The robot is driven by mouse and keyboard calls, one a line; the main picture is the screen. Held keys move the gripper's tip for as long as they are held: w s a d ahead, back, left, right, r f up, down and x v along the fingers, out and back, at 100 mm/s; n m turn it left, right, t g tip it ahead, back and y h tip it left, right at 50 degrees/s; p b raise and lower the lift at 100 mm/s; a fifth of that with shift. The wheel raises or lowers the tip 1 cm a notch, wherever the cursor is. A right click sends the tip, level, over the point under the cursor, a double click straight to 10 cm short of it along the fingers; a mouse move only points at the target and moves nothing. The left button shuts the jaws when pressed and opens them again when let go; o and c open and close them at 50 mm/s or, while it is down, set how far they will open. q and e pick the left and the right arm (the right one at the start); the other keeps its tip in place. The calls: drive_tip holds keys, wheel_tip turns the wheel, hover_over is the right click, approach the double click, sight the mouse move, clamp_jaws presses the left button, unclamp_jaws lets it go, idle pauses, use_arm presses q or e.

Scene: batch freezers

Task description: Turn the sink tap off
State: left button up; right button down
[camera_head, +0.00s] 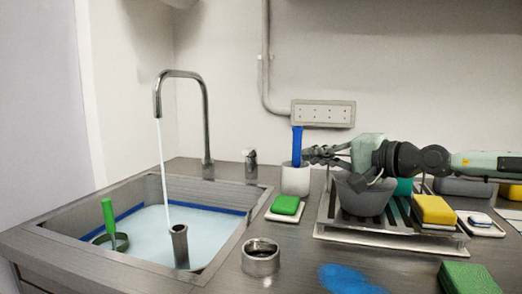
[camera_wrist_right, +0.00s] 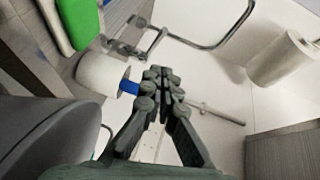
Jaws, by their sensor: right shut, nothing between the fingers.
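The sink tap (camera_head: 207,120) is a tall metal gooseneck behind the sink (camera_head: 225,258), with a stream of water (camera_head: 163,175) running from its spout into pale water. A small metal knob-like lever (camera_head: 251,160) stands on the counter just right of the tap's base. My right gripper (camera_head: 308,155) reaches in from the right, shut and empty, beside the blue handle in a white cup and apart from the tap and lever. In the right wrist view its fingers (camera_wrist_right: 160,75) are together, and a curved metal pipe (camera_wrist_right: 215,40) shows beyond them. My left gripper is not in view.
The white cup (camera_head: 295,181) with a blue handle (camera_head: 297,143) stands between lever and gripper. A grey bowl (camera_head: 362,196) sits on a rack (camera_head: 385,238) under my arm. A green sponge (camera_head: 285,205), metal ring (camera_head: 260,258) and blue spill (camera_head: 348,279) are on the counter.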

sight(249, 151)
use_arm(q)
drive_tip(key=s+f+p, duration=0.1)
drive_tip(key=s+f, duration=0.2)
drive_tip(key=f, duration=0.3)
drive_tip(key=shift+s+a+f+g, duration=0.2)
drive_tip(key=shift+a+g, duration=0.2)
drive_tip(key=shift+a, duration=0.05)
use_arm(e)
drive_tip(key=x, duration=1.7)
drive_tip(key=shift+w, duration=0.1)
